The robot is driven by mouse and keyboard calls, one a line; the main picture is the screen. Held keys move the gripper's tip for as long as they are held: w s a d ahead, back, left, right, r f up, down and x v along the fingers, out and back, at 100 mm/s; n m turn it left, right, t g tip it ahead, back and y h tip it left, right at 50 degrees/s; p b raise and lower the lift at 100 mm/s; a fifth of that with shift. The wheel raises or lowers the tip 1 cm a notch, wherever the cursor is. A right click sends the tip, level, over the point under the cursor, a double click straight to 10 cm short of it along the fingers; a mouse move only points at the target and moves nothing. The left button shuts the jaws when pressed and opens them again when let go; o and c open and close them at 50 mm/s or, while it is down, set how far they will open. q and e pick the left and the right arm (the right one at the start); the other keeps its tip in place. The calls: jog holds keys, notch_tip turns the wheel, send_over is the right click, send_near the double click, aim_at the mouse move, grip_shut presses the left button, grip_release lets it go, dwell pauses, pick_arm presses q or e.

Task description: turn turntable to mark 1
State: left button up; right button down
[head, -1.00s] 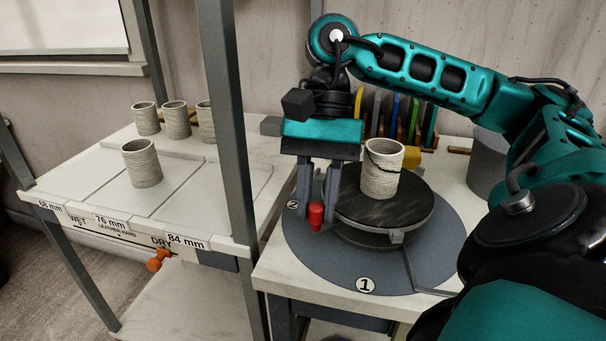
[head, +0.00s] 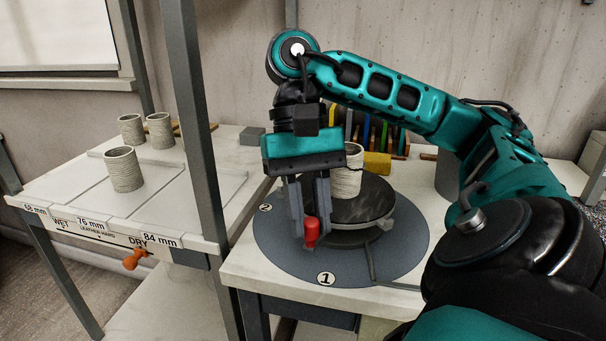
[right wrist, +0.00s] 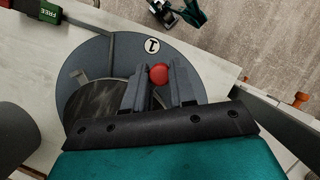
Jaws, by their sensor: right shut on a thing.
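The turntable (head: 372,204) is a dark round wheel on a grey-blue base disc (head: 275,238), with a light tab on its right side. Mark 1 (head: 326,279) is on the disc's front and mark 2 (head: 265,208) on its left. My right gripper (head: 309,230) is shut on the red knob (head: 311,232), left of and behind mark 1. In the right wrist view, the knob (right wrist: 158,74) sits between the fingers, close to mark 1 (right wrist: 152,46). A teal and black part at that view's top may be my left gripper; its jaws are unclear.
A clay cylinder (head: 346,180) stands on the wheel, partly hidden by my gripper. Several coloured upright plates and a yellow block (head: 377,163) are behind. A shelf with clay cylinders (head: 124,170) and a grey post (head: 205,150) stand left.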

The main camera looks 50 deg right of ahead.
jog(key=shift+s+d+n, duration=0.15)
jog(key=shift+s+n, duration=0.5)
jog(key=shift+n, duration=0.05)
pick_arm(q)
jog(key=shift+s+a+r, duration=0.1)
jog(key=shift+s+r, duration=0.15)
jog(key=shift+s, duration=0.05)
pick_arm(e)
jog(key=shift+s+d+n+h, duration=0.15)
jog(key=shift+s+n+h, duration=0.25)
jog(key=shift+s+n, duration=0.2)
jog(key=c, duration=1.2)
grip_release()
jog(key=shift+s+g, duration=0.1)
jog(key=shift+g, duration=0.2)
pick_arm(q)
jog(key=shift+s+f, duration=0.1)
jog(key=shift+s, duration=0.05)
pick_arm(e)
jog(key=shift+r, duration=0.1)
